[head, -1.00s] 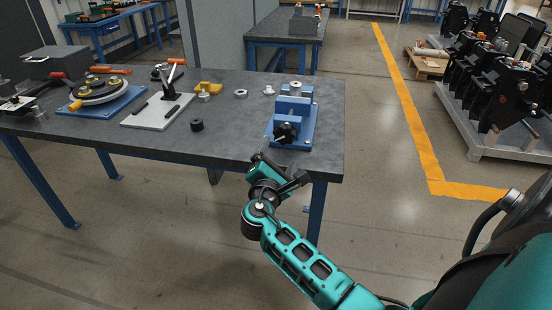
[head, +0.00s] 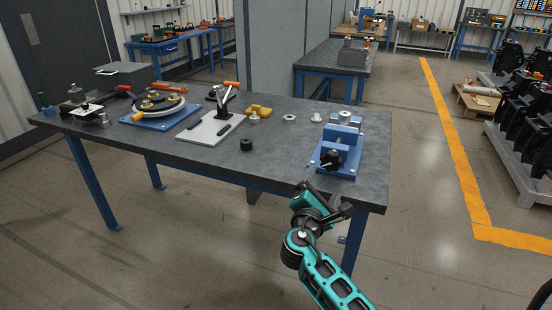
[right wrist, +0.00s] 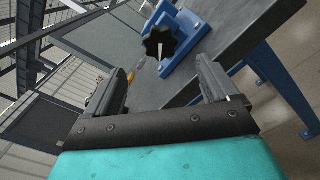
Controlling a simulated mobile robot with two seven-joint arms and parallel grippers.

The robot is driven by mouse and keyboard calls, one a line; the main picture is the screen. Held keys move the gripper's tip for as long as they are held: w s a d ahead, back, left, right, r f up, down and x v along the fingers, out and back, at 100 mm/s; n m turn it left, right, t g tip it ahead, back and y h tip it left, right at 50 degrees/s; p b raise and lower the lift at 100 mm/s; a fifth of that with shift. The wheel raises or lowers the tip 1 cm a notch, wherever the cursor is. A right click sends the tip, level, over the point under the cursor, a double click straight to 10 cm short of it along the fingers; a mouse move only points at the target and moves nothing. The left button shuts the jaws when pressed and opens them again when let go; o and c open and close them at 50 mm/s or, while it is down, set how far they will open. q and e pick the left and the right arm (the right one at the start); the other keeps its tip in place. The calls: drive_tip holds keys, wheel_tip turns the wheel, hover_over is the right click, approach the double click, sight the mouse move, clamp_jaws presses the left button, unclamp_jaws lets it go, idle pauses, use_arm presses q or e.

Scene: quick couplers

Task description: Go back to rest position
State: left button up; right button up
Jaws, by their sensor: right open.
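My right gripper (head: 326,194) is open and empty near the table's front right corner in the head view. In the right wrist view, the two dark fingers of this gripper (right wrist: 163,78) stand apart with nothing between them. A blue vise (head: 339,146) with a black star knob sits on the table at the right, beyond this gripper. The vise also shows past the fingers in the right wrist view (right wrist: 187,30). No contact between gripper and vise shows. My left gripper is not in view.
The dark-topped table (head: 275,165) carries a toggle clamp on a grey plate (head: 211,128), a round fixture on a blue plate (head: 158,110), a black ring (head: 246,144) and small fittings. Clear floor lies right of the table, up to a yellow line (head: 455,150).

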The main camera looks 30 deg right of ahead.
drive_tip(key=s+a+f+m+y, duration=0.3)
drive_tip(key=s+a+f+y, duration=0.15)
drive_tip(key=f, duration=0.25)
drive_tip(key=s+a+f+m+y, duration=0.2)
drive_tip(key=s+a+f+y, duration=0.25)
drive_tip(key=f, duration=0.35)
drive_tip(key=s+a+f+m+g+y, duration=0.1)
drive_tip(key=s+a+f+m+y, duration=0.1)
drive_tip(key=s+a+m+y, duration=0.4)
drive_tip(key=s+a+m, duration=0.4)
drive_tip(key=s, duration=0.1)
drive_tip(key=shift+y, duration=0.3)
